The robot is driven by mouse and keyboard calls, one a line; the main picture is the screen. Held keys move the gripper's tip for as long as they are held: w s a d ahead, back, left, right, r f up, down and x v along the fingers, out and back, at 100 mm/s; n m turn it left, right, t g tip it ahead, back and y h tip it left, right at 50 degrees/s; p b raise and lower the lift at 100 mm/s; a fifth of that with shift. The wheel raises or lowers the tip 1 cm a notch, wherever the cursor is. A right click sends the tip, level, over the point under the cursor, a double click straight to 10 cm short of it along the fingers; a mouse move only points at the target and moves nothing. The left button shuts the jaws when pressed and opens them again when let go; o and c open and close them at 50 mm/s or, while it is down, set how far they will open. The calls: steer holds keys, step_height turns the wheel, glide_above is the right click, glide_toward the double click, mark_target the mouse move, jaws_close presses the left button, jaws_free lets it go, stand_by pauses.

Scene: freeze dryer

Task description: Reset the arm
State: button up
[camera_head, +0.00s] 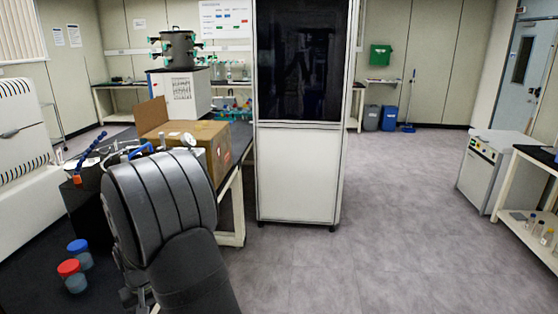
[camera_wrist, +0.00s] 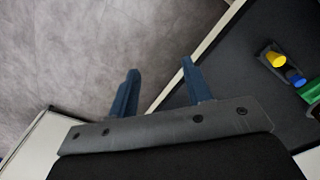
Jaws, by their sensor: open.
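My gripper (camera_wrist: 160,90) shows in the wrist view with its two blue fingers spread apart and nothing between them. It is over the edge of a dark-topped table, with grey floor below and to the left. In the head view my arm's dark grey links fill the lower left and the gripper's fingers cannot be made out. The freeze dryer (camera_head: 178,50) appears to be the unit with a steel chamber and green-handled valves at the back left.
A cardboard box (camera_head: 215,140) stands on the table behind my arm. Red-capped (camera_head: 72,277) and blue-capped (camera_head: 79,255) containers are at the lower left. A tall dark-windowed cabinet (camera_head: 295,172) stands centre. Grey floor (camera_head: 400,220) is clear to the right.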

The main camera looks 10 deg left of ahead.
steer(key=w+d+f+m, duration=0.2)
steer(key=w+d, duration=0.4)
steer(key=d, duration=0.3)
steer(key=w+d+f+m, duration=0.2)
steer(key=w+d, duration=0.4)
steer(key=d, duration=0.3)
steer(key=shift+w+d+f+m, duration=0.3)
steer(key=shift+f, duration=0.55)
